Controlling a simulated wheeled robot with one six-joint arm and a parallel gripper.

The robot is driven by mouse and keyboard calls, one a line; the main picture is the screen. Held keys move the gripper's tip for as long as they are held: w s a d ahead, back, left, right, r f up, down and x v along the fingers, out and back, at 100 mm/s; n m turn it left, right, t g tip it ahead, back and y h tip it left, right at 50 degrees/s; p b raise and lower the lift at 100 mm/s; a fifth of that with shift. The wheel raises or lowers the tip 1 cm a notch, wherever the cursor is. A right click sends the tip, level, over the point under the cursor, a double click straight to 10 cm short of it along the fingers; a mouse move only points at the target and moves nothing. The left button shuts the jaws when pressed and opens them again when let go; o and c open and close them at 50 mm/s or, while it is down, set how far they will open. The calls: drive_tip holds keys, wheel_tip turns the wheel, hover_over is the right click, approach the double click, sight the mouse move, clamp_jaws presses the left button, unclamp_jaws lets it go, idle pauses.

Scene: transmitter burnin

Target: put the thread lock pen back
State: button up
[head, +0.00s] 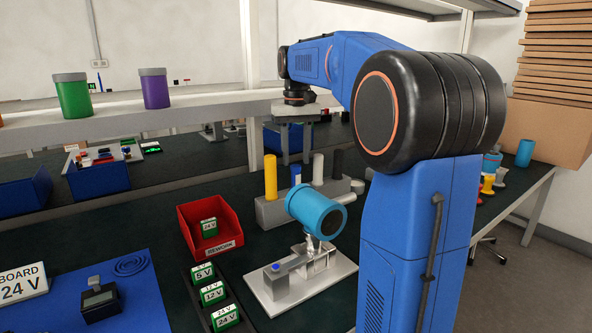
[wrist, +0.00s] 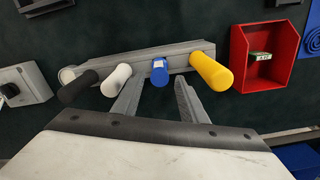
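A short blue pen (wrist: 159,72) with a small pale mark, which looks like the thread lock pen, stands in a grey rack (wrist: 108,61) between a white cylinder (wrist: 116,80) and a yellow one (wrist: 211,71). In the head view the blue pen (head: 296,174) shows partly behind the cyan cylinder, in the same rack (head: 268,211). My gripper (head: 295,148) points down above the rack. In the wrist view its fingers (wrist: 158,88) are wide apart, with the blue pen's top in line with the gap. Nothing is held. Whether the fingertips reach beside the pen is unclear.
A black cylinder (wrist: 78,88) stands at the rack's other end. A red rework bin (head: 210,232) lies beside the rack. A cyan cylinder (head: 313,209) sits above a metal fixture (head: 300,285) in front. Green voltage-marked blocks (head: 212,293) stand left of it. A shelf (head: 190,117) runs behind.

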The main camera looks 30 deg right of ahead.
drive_tip(key=shift+r, duration=2.8)
drive_tip(key=shift+s, duration=0.1)
